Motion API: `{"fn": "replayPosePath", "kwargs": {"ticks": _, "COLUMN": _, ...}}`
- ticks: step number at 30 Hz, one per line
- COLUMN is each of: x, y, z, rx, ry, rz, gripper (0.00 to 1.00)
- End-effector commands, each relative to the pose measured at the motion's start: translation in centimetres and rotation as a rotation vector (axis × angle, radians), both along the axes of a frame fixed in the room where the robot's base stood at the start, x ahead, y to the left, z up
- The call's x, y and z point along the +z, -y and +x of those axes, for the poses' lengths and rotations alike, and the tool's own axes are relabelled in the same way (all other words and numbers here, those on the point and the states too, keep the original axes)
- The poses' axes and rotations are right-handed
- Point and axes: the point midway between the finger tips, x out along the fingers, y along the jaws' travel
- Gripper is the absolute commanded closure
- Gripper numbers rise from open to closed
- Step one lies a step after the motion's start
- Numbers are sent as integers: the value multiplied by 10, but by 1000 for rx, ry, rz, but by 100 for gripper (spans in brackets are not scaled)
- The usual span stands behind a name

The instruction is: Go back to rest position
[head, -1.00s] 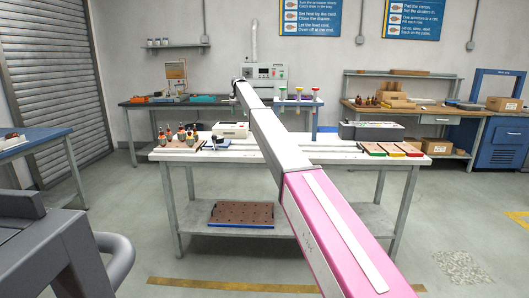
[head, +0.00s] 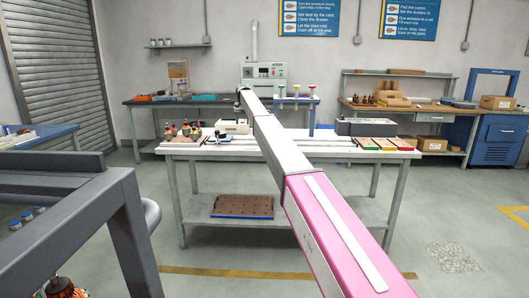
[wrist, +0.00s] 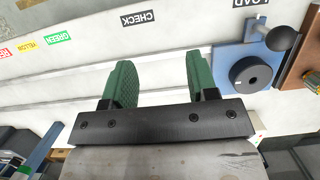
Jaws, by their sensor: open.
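My gripper (wrist: 160,78) shows in the wrist view with two green fingers spread apart and nothing between them. It hangs over a pale bench top with labels such as CHECK and LOAD. In the wrist view a blue fixture (wrist: 262,62) with a black disc and a dark ball knob lies right of the fingers, apart from them. In the head view my arm reaches out over the white workbench (head: 310,152); my gripper cannot be made out there.
A brown tray (head: 242,206) lies on the lower shelf. A dark grey frame (head: 120,215) stands close at left.

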Motion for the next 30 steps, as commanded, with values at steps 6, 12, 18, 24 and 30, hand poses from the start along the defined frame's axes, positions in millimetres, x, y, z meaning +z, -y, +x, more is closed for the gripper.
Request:
{"fn": "replayPosePath", "kwargs": {"ticks": 6, "x": -46, "y": 29, "z": -37, "rx": 0, "ry": 13, "rz": 3, "gripper": 47}}
{"fn": "replayPosePath", "kwargs": {"ticks": 12, "x": -106, "y": 68, "z": -88, "rx": -1, "ry": 35, "rz": 6, "gripper": 47}}
{"fn": "replayPosePath", "kwargs": {"ticks": 18, "x": -188, "y": 126, "z": -175, "rx": -1, "ry": 70, "rz": 10, "gripper": 47}}
{"fn": "replayPosePath", "kwargs": {"ticks": 24, "x": -260, "y": 179, "z": -270, "rx": 4, "ry": 107, "rz": 13, "gripper": 47}}
{"fn": "replayPosePath", "kwargs": {"ticks": 30, "x": -319, "y": 228, "z": -377, "rx": 12, "ry": 147, "rz": 10, "gripper": 47}}
